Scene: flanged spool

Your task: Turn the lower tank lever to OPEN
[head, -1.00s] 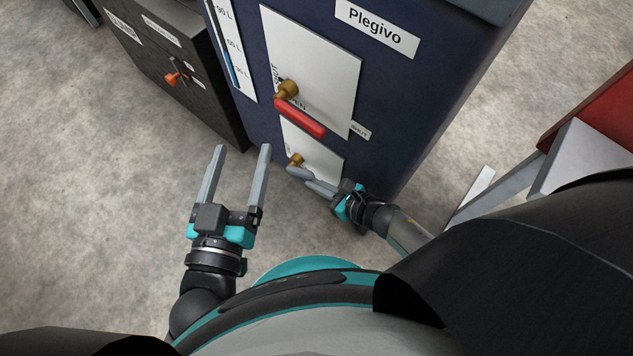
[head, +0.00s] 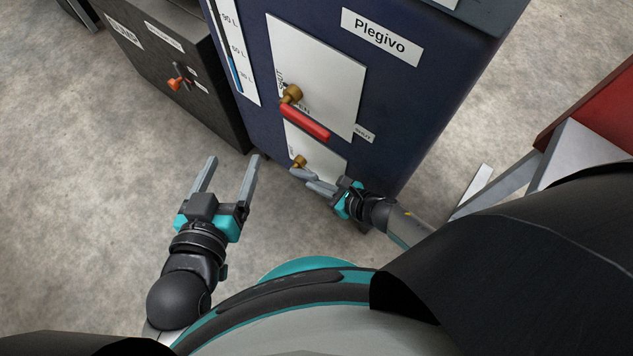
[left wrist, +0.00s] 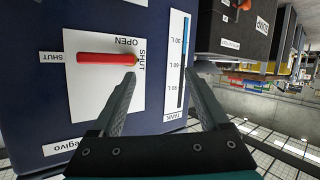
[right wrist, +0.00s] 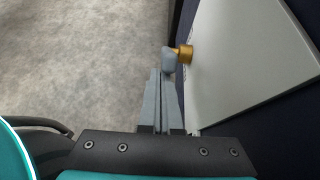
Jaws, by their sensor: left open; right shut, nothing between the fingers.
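The lower tank lever has a brass hub (head: 299,162) on a white plate (head: 325,163) low on the dark blue tank (head: 400,120). Its grey handle (head: 302,174) shows beside the hub, and end-on in the right wrist view (right wrist: 169,60). My right gripper (head: 309,184) is shut and empty, its fingertips right at the handle; I cannot tell whether they touch. Most lettering on the lower plate is hidden or too small to read. My left gripper (head: 234,159) is open and empty, left of the tank's front and apart from the levers.
An upper lever with a red handle (head: 304,122) sits above, beside SHUT and OPEN labels; it also shows in the left wrist view (left wrist: 105,58). A dark cabinet (head: 170,60) with an orange knob stands left. A red and grey structure (head: 590,140) is right. Floor at left is clear.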

